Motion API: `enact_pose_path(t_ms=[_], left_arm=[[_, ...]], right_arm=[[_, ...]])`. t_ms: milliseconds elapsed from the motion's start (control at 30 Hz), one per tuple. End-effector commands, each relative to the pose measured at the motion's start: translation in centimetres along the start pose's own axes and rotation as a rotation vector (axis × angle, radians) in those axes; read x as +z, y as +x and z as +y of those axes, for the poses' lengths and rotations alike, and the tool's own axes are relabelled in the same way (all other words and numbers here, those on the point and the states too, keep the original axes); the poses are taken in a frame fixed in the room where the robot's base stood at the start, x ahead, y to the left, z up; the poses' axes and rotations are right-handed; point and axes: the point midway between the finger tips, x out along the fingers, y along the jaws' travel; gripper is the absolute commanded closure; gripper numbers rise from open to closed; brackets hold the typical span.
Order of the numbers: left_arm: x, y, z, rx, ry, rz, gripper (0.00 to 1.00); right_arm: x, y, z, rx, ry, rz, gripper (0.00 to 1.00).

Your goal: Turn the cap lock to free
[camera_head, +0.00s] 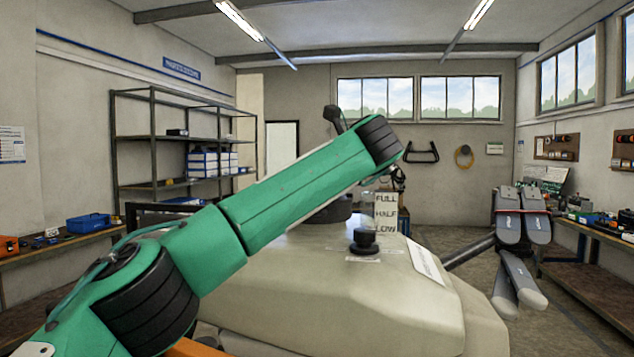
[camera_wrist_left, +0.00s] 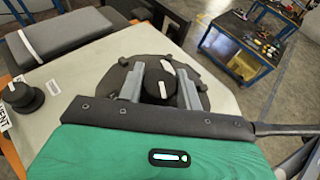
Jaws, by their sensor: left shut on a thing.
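The pale tank of the spray drone (camera_head: 310,295) fills the lower middle of the head view. In the left wrist view the wide dark filler cap (camera_wrist_left: 203,98) sits on the pale tank top. A small dark round lock (camera_wrist_left: 153,84) with a white mark stands on the cap's middle. My left gripper (camera_wrist_left: 160,72) is shut on this lock, one grey finger on each side. In the head view my green left arm crosses the tank and hides most of the cap and the fingers. My right gripper is in neither view.
A second black knob (camera_head: 364,242) stands on the tank, also visible in the left wrist view (camera_wrist_left: 20,96). A FULL/HALF/LOW sign (camera_head: 386,213) stands behind it. Folded grey drone parts (camera_head: 522,225) stick out at the right. Shelves (camera_head: 180,140) and workbenches line the walls.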

Motion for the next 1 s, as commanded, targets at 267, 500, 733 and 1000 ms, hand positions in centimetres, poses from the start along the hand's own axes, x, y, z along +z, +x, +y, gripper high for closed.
enact_pose_path(t_ms=[267,500,733,1000], left_arm=[[0.0,0.0,0.0,0.0,-0.001,0.0,0.88],[0.0,0.0,0.0,0.0,0.0,0.001,0.43],[-0.1,-0.4,0.0,-0.002,0.001,0.0,0.43],[-0.3,-5.2,-0.1,-0.004,0.001,-0.004,0.43]], right_arm=[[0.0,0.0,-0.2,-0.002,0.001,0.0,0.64],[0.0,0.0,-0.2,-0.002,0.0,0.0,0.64],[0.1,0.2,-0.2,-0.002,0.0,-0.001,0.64],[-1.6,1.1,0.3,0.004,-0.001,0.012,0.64]])
